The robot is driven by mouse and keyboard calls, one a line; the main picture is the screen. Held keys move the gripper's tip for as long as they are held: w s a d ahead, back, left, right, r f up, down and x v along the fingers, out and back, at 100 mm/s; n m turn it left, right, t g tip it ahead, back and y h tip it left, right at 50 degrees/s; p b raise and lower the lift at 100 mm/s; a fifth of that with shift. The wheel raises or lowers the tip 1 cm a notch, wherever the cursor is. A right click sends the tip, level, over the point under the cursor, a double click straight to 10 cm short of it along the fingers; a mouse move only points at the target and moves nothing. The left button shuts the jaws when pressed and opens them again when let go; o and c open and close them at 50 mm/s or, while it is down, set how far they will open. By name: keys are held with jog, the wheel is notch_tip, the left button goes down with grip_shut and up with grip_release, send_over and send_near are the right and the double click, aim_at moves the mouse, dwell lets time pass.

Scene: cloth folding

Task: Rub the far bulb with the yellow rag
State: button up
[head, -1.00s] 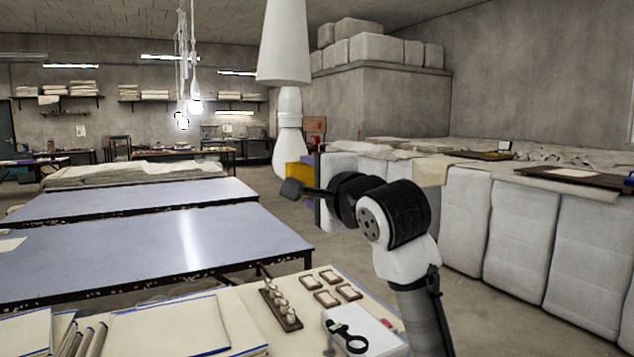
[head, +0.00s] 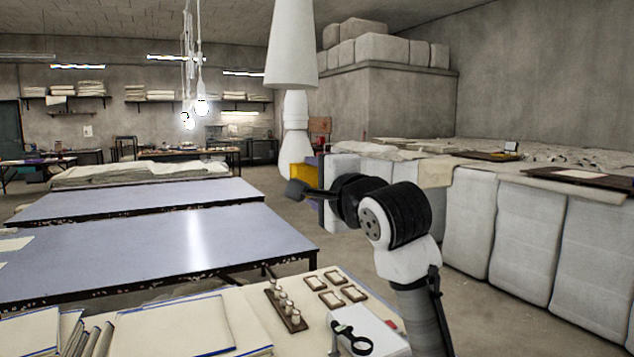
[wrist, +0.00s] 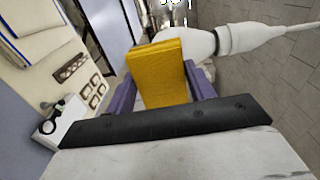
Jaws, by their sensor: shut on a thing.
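My gripper (wrist: 160,92) is shut on the yellow rag (wrist: 160,72), a folded block standing up between its purple fingers. In the head view the rag (head: 301,175) shows partly behind my arm. A white hanging bulb (wrist: 202,43), unlit, lies just beyond and right of the rag in the wrist view. The rag overlaps its end there; I cannot tell if they touch. In the head view a white bulb shape (head: 295,150) hangs directly above and behind the rag. A larger pale cone (head: 291,45) hangs nearer and hides its top.
Two lit bulbs (head: 202,106) hang farther back at left. Blue-topped tables (head: 120,245) fill the left. A bench with a wooden peg rack (head: 285,308) and small frames stands in front. White bales (head: 520,235) line the right; the floor between is clear.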

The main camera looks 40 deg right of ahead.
jog(key=shift+w+d, duration=0.15)
jog(key=shift+w, duration=0.5)
jog(key=shift+r, duration=0.1)
jog(key=shift+r+p, duration=1.95)
jog(key=shift+p, duration=0.15)
jog(key=shift+f, duration=0.1)
jog(key=shift+f+b, duration=1.25)
jog(key=shift+f, duration=0.75)
jog(key=shift+v, duration=3)
